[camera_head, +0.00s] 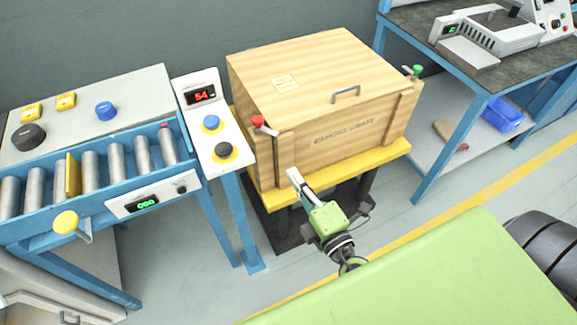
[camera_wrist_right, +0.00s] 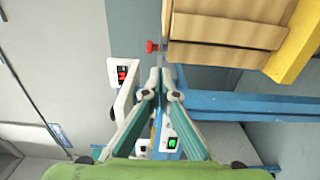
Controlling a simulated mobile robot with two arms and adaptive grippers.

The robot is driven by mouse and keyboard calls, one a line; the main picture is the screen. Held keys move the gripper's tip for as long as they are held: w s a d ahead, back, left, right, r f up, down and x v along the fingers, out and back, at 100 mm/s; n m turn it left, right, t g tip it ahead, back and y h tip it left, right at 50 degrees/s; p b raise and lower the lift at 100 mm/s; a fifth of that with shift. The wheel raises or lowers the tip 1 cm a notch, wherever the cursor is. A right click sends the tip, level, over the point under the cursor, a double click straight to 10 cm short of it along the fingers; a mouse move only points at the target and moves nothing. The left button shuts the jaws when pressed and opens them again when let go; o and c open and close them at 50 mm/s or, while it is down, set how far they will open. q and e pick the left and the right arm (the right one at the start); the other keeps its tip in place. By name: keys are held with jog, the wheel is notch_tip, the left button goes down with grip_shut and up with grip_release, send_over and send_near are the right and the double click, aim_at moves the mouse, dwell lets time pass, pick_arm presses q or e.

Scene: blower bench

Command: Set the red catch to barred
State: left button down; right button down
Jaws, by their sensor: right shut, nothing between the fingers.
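The red catch (camera_head: 258,121) is at the front left corner of the wooden export crate (camera_head: 350,138). Its red knob sticks out to the left of the corner, with a short metal arm running back to the crate. In the right wrist view the red catch (camera_wrist_right: 151,47) lies just beyond and slightly left of the fingertips. My right gripper (camera_head: 293,175) is shut and empty, in front of the crate's left part and below the catch. Its fingers (camera_wrist_right: 159,80) meet at the tips, apart from the catch. My left gripper is out of view.
A green catch (camera_head: 417,71) is at the crate's right corner. A panel with blue and black knobs (camera_head: 212,123) stands close left of the crate, beside a roller conveyor (camera_head: 90,170). A workbench (camera_head: 470,50) stands right. The crate rests on a yellow-edged stand (camera_head: 375,160).

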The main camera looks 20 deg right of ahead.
aim_at(264, 132)
jog(key=shift+s+a, duration=0.1)
dwell(0.3)
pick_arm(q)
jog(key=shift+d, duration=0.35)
pick_arm(e)
jog(key=a+m+h, duration=0.2)
jog(key=a+h, duration=0.1)
jog(key=a, duration=0.3)
jog(key=shift+w+a+r+h, duration=0.15)
jog(key=shift+w+a+h, duration=0.1)
jog(key=shift+w+h, duration=0.05)
jog(key=shift+w, duration=0.1)
